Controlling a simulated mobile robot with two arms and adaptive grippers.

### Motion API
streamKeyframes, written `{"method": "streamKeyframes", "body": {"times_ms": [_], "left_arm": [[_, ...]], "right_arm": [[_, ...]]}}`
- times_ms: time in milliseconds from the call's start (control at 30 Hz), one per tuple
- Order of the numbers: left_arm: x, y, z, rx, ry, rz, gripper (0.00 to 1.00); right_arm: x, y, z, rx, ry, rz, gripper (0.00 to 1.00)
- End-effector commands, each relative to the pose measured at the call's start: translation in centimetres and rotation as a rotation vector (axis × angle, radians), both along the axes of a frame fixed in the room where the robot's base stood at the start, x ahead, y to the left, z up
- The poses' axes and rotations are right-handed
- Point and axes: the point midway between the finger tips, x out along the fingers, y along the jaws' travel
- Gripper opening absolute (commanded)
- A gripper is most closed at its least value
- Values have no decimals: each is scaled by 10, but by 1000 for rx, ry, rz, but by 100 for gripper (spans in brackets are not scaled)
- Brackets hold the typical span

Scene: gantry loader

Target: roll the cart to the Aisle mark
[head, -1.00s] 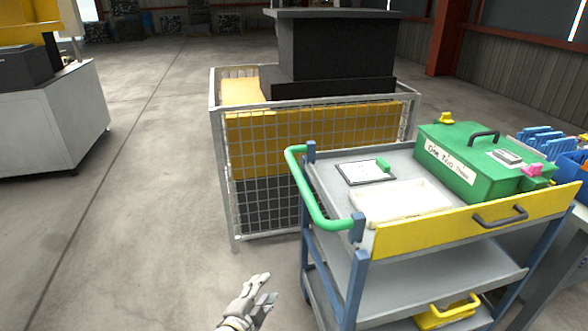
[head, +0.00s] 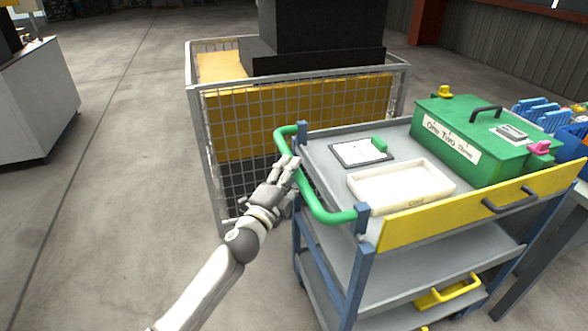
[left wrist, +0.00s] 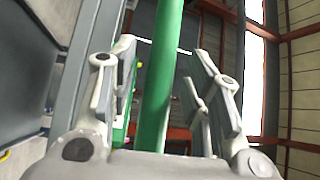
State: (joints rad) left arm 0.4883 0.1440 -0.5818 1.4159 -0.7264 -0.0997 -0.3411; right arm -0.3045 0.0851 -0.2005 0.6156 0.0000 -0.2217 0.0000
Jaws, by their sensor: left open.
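The cart has grey shelves, blue posts and a yellow front panel (head: 470,212); it stands at the right in the head view. Its green push handle (head: 329,212) sticks out at the cart's left end. My left gripper (head: 290,172) is open at the handle. In the left wrist view the green handle bar (left wrist: 162,80) runs between the spread fingers (left wrist: 160,95); I cannot tell whether they touch it. My right gripper is not in view. I make out no Aisle mark on the floor.
On the cart's top are a green box (head: 480,145), a white tray (head: 400,187) and a clipboard (head: 361,152). A wire mesh cage (head: 215,165) stands close behind the handle. A grey cabinet (head: 40,100) is at the far left. The floor between is clear.

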Motion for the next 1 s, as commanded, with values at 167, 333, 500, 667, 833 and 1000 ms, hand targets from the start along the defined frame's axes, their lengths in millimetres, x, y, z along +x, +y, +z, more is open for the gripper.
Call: {"method": "streamKeyframes", "body": {"times_ms": [167,333,500,667,833,1000], "left_arm": [[14,-7,2,-2,1,0,44],[17,-8,3,-1,0,0,44],[17,-8,2,-1,0,0,44],[17,-8,2,0,1,0,26],[17,-8,2,0,1,0,4],[17,-8,2,0,1,0,0]], "right_arm": [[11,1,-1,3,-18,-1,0],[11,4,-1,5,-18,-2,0],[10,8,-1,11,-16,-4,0],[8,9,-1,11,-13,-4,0],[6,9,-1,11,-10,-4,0],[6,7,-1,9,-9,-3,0]]}}
